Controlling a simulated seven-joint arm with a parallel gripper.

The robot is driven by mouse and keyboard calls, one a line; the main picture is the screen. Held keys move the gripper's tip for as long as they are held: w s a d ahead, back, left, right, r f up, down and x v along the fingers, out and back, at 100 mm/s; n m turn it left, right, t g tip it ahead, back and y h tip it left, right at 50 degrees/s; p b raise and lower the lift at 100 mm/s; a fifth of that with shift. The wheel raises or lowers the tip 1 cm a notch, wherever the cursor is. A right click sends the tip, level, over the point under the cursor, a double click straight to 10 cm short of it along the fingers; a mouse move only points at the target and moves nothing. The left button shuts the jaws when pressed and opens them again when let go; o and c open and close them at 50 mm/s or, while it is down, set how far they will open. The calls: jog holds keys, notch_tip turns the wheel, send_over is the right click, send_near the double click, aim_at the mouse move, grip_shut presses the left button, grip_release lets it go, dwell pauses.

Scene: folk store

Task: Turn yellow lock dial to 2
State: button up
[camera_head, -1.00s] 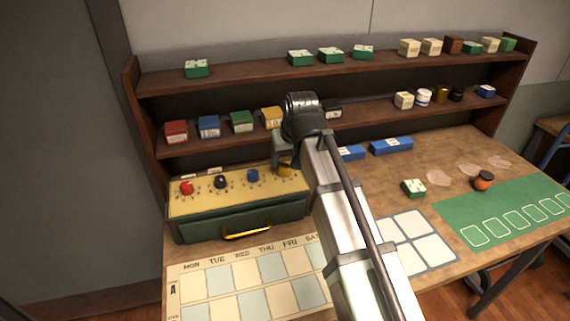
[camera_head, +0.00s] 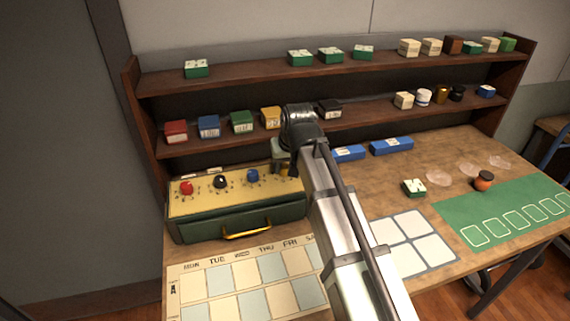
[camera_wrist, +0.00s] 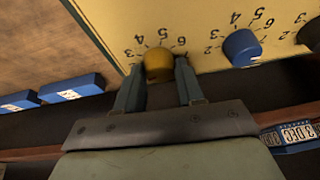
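The yellow dial (camera_wrist: 158,65) is a round knob on the cream face of the lock box, with printed numbers around it. It shows in the wrist view between the two fingers of my gripper (camera_wrist: 160,76). The fingers stand close on either side of it; I cannot tell whether both touch it. The dial's pointer mark cannot be made out, so its setting is unclear. In the head view my gripper (camera_head: 283,168) is over the right end of the box (camera_head: 240,200) and covers most of the dial.
A blue dial (camera_wrist: 243,47) sits beside the yellow one; black (camera_head: 220,182) and red (camera_head: 186,188) dials are further left. A brass handle (camera_head: 247,229) is on the box front. Shelves with small boxes (camera_head: 209,127) rise behind. Blue boxes (camera_head: 391,146) lie on the table to the right.

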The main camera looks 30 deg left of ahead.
jog(key=c, duration=0.6)
jog(key=shift+m, duration=0.5)
jog(key=o, duration=1)
jog(key=shift+o, duration=0.2)
jog(key=shift+r, duration=0.1)
jog(key=v, duration=1.3)
jog(key=shift+s+r, duration=0.3)
jog(key=shift+r, duration=0.05)
jog(key=shift+a, duration=0.15)
